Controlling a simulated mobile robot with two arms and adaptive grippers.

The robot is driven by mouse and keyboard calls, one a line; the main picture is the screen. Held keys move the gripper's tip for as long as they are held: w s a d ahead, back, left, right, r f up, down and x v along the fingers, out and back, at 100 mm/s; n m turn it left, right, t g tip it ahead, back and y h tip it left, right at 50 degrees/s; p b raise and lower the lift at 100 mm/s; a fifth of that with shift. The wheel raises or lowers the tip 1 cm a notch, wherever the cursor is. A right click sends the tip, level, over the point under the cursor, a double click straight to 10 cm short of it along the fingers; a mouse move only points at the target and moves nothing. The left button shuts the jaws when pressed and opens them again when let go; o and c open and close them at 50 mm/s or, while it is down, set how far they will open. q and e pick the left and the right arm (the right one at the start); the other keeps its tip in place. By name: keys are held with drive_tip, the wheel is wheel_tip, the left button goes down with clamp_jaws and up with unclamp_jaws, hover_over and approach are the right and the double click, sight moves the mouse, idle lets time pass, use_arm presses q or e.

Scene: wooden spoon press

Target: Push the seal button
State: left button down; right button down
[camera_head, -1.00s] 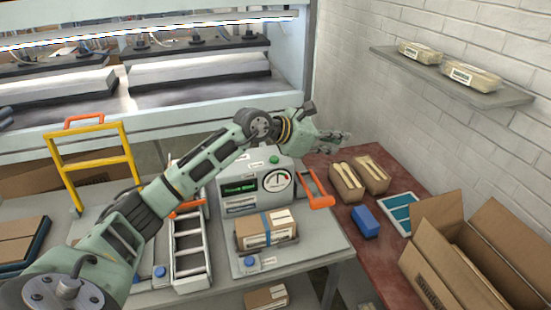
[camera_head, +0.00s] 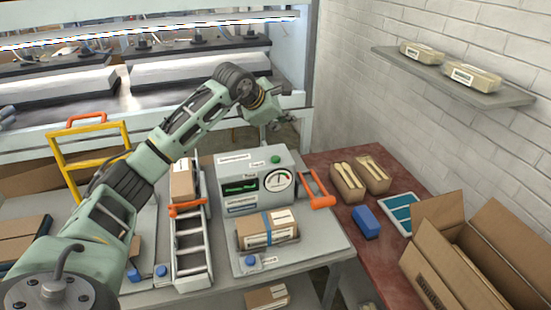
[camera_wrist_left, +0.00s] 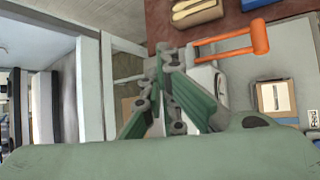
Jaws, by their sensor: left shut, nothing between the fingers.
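The grey sealing machine (camera_head: 242,185) stands on the table with a green screen and a round dial on its front. A green button (camera_head: 275,159) sits on its top near small labels that I cannot read. My left gripper (camera_head: 277,122) is shut and empty, and in the picture it shows just above the green button, apart from it. In the left wrist view my left gripper (camera_wrist_left: 168,58) shows with its fingers together; the green button is not visible there. My right gripper is not in view.
An orange lever (camera_head: 318,195) is on the machine's right side; it also shows in the wrist view (camera_wrist_left: 258,38). A wrapped package (camera_head: 266,230) lies before the machine, with a blue button (camera_head: 251,261) near it. An open carton (camera_head: 470,255) stands at right.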

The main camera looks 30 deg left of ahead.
use_arm(q)
drive_tip(key=b, duration=0.6)
hover_over(275, 159)
drive_tip(key=w+d, duration=0.1)
drive_tip(key=d, duration=0.1)
drive_tip(key=shift+a+f, duration=0.2)
drive_tip(key=shift+f, duration=4.2)
drive_tip(key=shift+f, duration=0.35)
drive_tip(key=shift+f+b, duration=0.6)
drive_tip(key=shift+b, duration=0.1)
drive_tip(key=shift+r, duration=0.1)
drive_tip(key=shift+r+p, duration=0.65)
drive_tip(key=shift+r, duration=0.25)
